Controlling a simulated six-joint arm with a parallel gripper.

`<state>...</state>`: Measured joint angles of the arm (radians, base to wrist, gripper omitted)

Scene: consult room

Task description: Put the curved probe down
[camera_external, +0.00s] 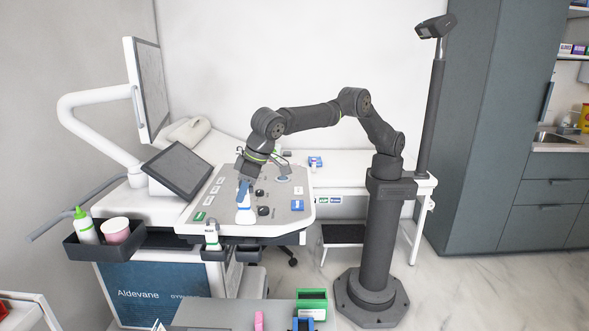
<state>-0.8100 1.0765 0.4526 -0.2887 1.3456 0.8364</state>
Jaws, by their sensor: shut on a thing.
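My gripper (245,180) points down over the grey control panel (284,213) of the ultrasound machine. It is shut on the curved probe (245,214), which has a blue upper part and a wider white lower part. The probe hangs roughly upright below the jaws. I cannot tell whether its lower end touches the panel. Another white probe with a green band (212,238) stands in a holder at the panel's front edge.
Black knobs and coloured pads dot the panel. A tilted touchscreen (178,168) stands behind its left side. A green box (311,303) sits on the front counter.

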